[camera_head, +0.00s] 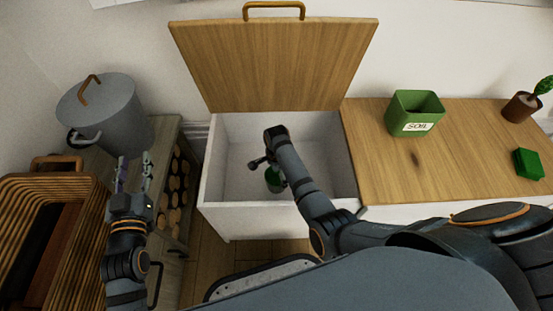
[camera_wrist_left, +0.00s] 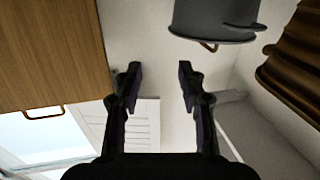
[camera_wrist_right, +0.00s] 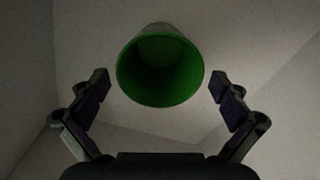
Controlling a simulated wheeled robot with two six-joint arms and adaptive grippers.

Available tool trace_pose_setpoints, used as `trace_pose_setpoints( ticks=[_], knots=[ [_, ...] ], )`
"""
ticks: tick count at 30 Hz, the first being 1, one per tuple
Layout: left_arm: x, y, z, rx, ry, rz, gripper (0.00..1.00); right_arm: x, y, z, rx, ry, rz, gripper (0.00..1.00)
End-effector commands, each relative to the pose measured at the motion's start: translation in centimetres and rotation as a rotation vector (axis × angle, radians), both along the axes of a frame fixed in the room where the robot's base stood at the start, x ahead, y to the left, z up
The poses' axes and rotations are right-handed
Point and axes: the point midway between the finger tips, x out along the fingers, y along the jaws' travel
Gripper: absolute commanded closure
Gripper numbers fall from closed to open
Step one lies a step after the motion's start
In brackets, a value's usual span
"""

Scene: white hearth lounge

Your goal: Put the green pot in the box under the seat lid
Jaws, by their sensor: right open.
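The green pot (camera_head: 273,180) is inside the white box (camera_head: 234,182) under the raised wooden seat lid (camera_head: 275,65). My right arm reaches down into the box and partly hides the pot in the head view. In the right wrist view the pot (camera_wrist_right: 160,68) shows its round open mouth, between and just beyond the fingertips of my right gripper (camera_wrist_right: 160,85). Those fingers are open, with a gap on both sides of the pot. My left gripper (camera_head: 133,170) is open and empty, to the left of the box; it also shows in the left wrist view (camera_wrist_left: 159,75).
A grey lidded pot (camera_head: 108,112) stands on a shelf with logs (camera_head: 176,195) at the left. A wicker basket (camera_head: 88,190) is in front of it. A green SOIL tin (camera_head: 413,113), a green block (camera_head: 528,164) and a potted cactus (camera_head: 522,107) stand on the wooden bench top (camera_head: 455,165).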

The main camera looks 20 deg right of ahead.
Motion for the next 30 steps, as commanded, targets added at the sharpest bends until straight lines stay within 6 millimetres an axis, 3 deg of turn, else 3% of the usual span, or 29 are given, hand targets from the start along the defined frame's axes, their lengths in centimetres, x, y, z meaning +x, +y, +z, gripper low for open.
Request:
trace_pose_setpoints(
  ticks=[8,15,24,30],
  knots=[
    [-2.3,-0.3,-7.6,-0.008,0.316,-0.011,0.6,0.0,0.0,1.8,0.0,-0.001,0.0,0.0],
    [-6.0,-0.6,-13.6,-0.016,0.582,-0.025,0.6,0.0,0.0,3.2,0.0,-0.001,0.0,0.0],
    [-12.3,-1.2,-19.6,-0.025,0.909,-0.049,0.6,0.0,0.0,5.1,0.0,-0.001,0.001,0.0],
    [-16.6,-1.6,-22.2,-0.032,1.095,-0.067,0.6,0.0,0.0,6.1,0.0,0.001,0.001,0.0]
  ],
)
